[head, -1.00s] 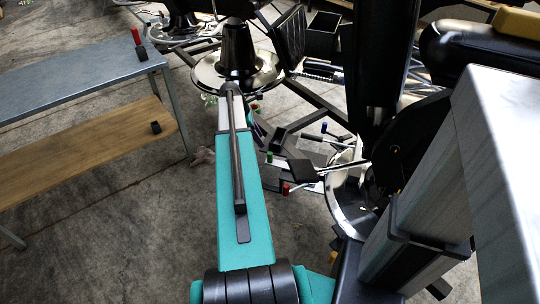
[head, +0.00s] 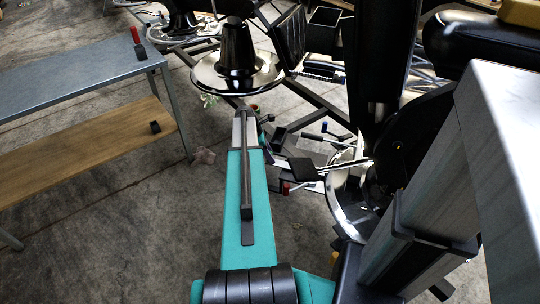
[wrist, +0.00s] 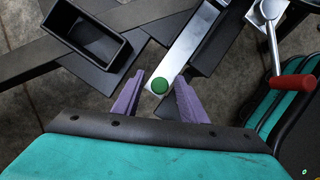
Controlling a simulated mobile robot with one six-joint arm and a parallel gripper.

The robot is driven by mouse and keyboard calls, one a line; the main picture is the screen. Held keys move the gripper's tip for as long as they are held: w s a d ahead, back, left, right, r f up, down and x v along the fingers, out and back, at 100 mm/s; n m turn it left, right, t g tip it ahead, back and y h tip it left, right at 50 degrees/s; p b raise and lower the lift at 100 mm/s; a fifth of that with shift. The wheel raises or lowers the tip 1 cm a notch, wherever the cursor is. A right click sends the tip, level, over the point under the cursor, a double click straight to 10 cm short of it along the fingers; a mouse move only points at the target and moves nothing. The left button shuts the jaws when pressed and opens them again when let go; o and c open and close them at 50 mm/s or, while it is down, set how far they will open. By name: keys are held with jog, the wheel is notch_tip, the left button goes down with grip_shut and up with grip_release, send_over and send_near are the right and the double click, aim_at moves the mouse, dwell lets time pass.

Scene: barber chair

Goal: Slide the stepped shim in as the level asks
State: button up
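In the wrist view my gripper (wrist: 161,79) has two purple fingers spread apart, with a clear gap and nothing gripped between them. A round green disc (wrist: 160,85) shows in that gap, against a silver bar (wrist: 188,45); I cannot tell whether it is the level or a knob, or how far below the fingertips it lies. I cannot pick out the stepped shim for certain. In the head view my arm hides the gripper. A black block with a red upright (head: 137,41) stands on the grey bench top, and a small black block (head: 155,127) is on the wooden shelf.
A black open box (wrist: 85,36) is at upper left in the wrist view. A red-handled lever (wrist: 293,82) is at right. In the head view, a chrome round base (head: 237,75) stands beyond my arm, and a barber chair's black parts (head: 470,40) crowd the right. The bench (head: 75,80) is left.

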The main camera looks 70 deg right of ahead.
jog(key=shift+f, duration=0.2)
grip_shut()
jog(key=shift+s+a+r, duration=0.1)
